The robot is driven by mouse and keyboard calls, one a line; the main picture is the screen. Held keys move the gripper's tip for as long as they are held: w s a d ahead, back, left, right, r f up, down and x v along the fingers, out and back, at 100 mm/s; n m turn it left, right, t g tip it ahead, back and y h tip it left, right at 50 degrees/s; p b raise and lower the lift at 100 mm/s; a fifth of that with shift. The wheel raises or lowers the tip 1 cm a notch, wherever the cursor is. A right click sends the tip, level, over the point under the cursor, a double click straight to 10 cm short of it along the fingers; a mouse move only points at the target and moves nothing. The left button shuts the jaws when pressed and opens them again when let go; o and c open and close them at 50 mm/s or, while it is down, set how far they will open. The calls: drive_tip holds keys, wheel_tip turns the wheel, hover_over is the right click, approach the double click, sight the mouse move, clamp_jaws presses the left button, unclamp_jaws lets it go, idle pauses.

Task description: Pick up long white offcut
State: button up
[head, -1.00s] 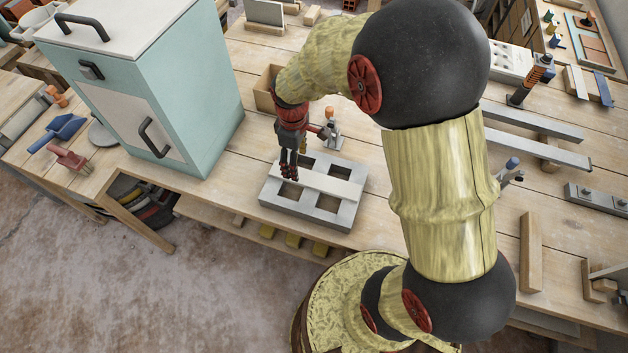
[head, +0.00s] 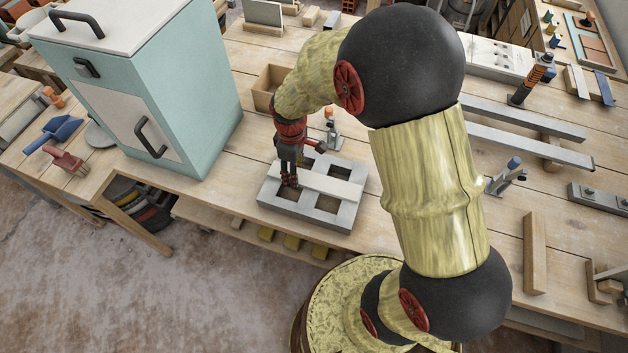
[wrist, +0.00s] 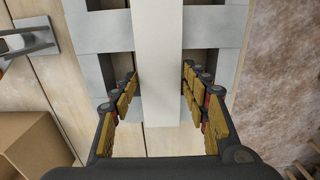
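The long white offcut (head: 328,185) lies flat across a grey block frame with square openings (head: 270,194) on the workbench. In the wrist view the offcut (wrist: 160,70) runs straight up the middle of the picture. My gripper (head: 290,183) points down at the offcut's left end in the head view. In the wrist view my gripper (wrist: 160,85) is open, with one finger on each side of the offcut and a gap showing on both sides. The frame (wrist: 100,35) shows beneath the offcut there.
A teal cabinet (head: 190,75) stands left of the frame. An open cardboard-coloured box (head: 264,88) and a small metal clamp (head: 333,135) are behind it. Grey bars (head: 530,145) and a wooden block (head: 535,250) lie to the right. The bench's front edge is near the frame.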

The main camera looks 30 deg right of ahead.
drive_tip(key=c, duration=0.8)
